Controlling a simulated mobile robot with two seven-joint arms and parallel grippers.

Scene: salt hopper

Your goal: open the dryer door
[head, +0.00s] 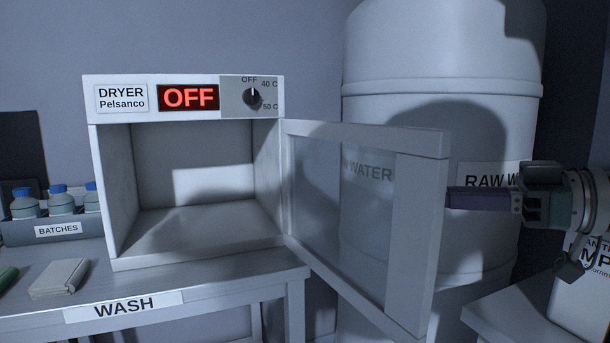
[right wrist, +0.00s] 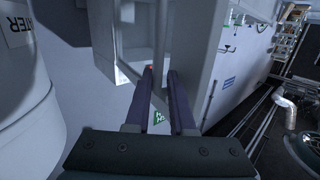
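The dryer (head: 185,98) stands on the wash bench, its chamber empty. Its door (head: 420,240) is hinged at the right side and stands wide open, swung out to the right, with a clear window. The door's pale frame also shows in the right wrist view (right wrist: 200,50). My right gripper (head: 450,199) is at the door's outer edge. Whether the tips touch the door is unclear. No handle shows clearly. My left gripper is not in view.
A large raw water tank (head: 440,60) stands behind the open door. On the wash bench (head: 220,293), a batches rack (head: 57,230) with blue-capped bottles and a pale flat item (head: 60,279) are at the left. A white surface (head: 510,310) is at the lower right.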

